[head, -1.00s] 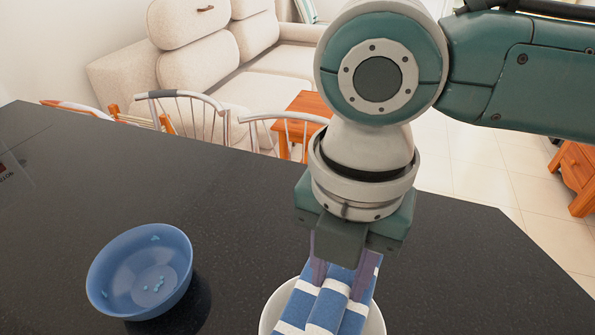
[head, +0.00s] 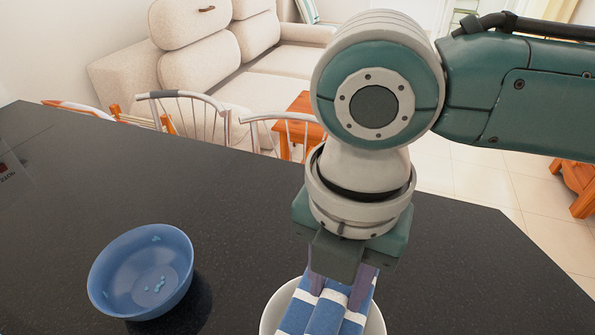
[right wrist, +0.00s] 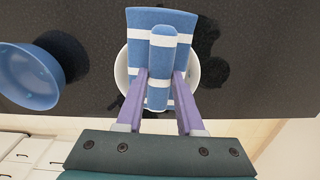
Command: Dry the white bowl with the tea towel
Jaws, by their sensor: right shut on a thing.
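The white bowl (head: 284,296) stands on the dark counter at the bottom of the head view, partly cut off by the frame. Its rim also shows in the right wrist view (right wrist: 190,76) on both sides of the towel. The blue tea towel with white stripes (head: 327,316) covers much of the bowl's opening. My right gripper (head: 338,290) is above the bowl, shut on a fold of the towel. In the right wrist view its two purple fingers (right wrist: 160,88) pinch the fold from both sides. How far the towel touches the bowl's inside is hidden. My left gripper is not in view.
A blue bowl (head: 120,262) with several small light-blue bits inside stands left of the white bowl. The dark counter (head: 200,185) is clear around them. Dark patches (right wrist: 210,70) lie beside the white bowl. Chairs (head: 190,105) stand beyond the counter edge.

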